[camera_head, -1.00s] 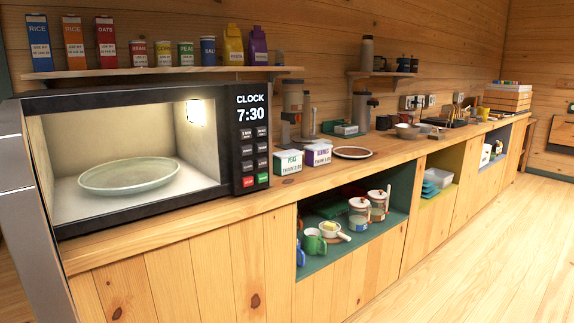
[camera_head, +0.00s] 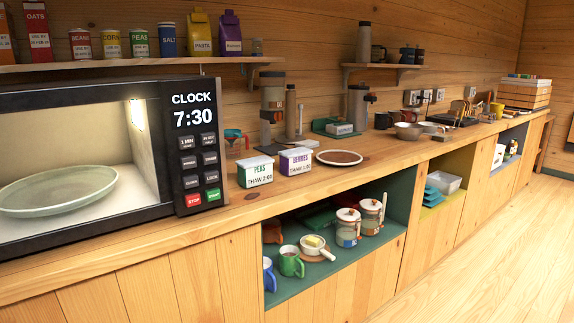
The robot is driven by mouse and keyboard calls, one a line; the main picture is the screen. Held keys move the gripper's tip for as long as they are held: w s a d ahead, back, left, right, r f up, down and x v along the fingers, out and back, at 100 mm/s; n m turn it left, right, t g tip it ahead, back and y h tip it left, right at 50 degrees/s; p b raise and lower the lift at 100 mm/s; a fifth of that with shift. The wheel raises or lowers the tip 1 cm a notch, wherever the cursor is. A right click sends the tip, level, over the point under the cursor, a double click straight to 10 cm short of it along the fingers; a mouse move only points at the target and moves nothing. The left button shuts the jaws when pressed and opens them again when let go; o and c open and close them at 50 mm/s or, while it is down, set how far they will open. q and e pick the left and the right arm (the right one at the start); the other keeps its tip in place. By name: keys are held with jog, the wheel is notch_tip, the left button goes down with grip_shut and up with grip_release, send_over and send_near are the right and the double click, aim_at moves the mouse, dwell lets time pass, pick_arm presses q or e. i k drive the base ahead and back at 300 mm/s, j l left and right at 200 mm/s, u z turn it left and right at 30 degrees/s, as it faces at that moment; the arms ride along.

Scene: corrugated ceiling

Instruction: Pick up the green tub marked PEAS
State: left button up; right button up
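The tub marked PEAS (camera_head: 255,172) stands on the wooden counter just right of the microwave. Neither of my grippers is in view.
The open, lit microwave (camera_head: 182,150) with a plate (camera_head: 58,190) inside fills the left. The counter's front strip is clear, with open cubbies below.

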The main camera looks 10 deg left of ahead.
aim_at(256, 171)
jog(key=i+l+z, duration=0.1)
jog(key=i+l, duration=0.6)
jog(key=i, duration=0.2)
jog(key=l+z, duration=0.05)
